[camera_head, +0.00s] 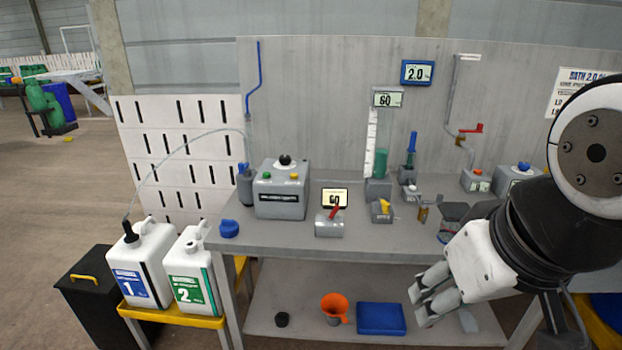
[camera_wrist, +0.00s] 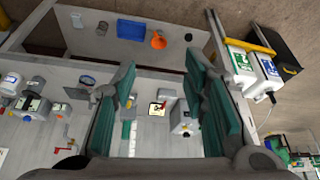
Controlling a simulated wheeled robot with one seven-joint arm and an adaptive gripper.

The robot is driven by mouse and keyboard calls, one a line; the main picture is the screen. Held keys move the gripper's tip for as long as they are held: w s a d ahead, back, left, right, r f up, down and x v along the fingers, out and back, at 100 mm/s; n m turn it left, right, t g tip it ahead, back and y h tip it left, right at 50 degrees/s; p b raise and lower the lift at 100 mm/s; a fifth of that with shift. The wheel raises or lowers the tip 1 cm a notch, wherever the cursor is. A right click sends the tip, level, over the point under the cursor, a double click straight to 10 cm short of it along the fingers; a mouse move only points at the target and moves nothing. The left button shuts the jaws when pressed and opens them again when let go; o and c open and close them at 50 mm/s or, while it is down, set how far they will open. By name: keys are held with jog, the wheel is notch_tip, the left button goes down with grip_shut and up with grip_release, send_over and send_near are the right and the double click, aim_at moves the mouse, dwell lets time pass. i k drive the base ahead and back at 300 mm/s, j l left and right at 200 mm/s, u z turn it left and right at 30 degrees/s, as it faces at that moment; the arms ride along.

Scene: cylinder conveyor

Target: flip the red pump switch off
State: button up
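The red pump switch (camera_head: 335,212) is a small red lever standing tilted on a grey box (camera_head: 327,229), near the front of the grey workbench. My gripper (camera_head: 428,296) hangs at the right, in front of the bench edge and apart from the switch. Its green-padded fingers are spread with nothing between them in the wrist view (camera_wrist: 160,65).
A box with a yellow lever (camera_head: 382,210) stands right of the switch. A grey pump box (camera_head: 282,190) and blue cap (camera_head: 229,228) stand left. A red valve handle (camera_head: 471,129) is on the back pipe. An orange funnel (camera_head: 335,306) and blue tray (camera_head: 381,318) are on the lower shelf.

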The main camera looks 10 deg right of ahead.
aim_at(337, 207)
jog(key=i+l+z, duration=0.15)
jog(key=i, duration=0.3)
jog(key=i+l+z, duration=0.2)
jog(key=i, duration=0.25)
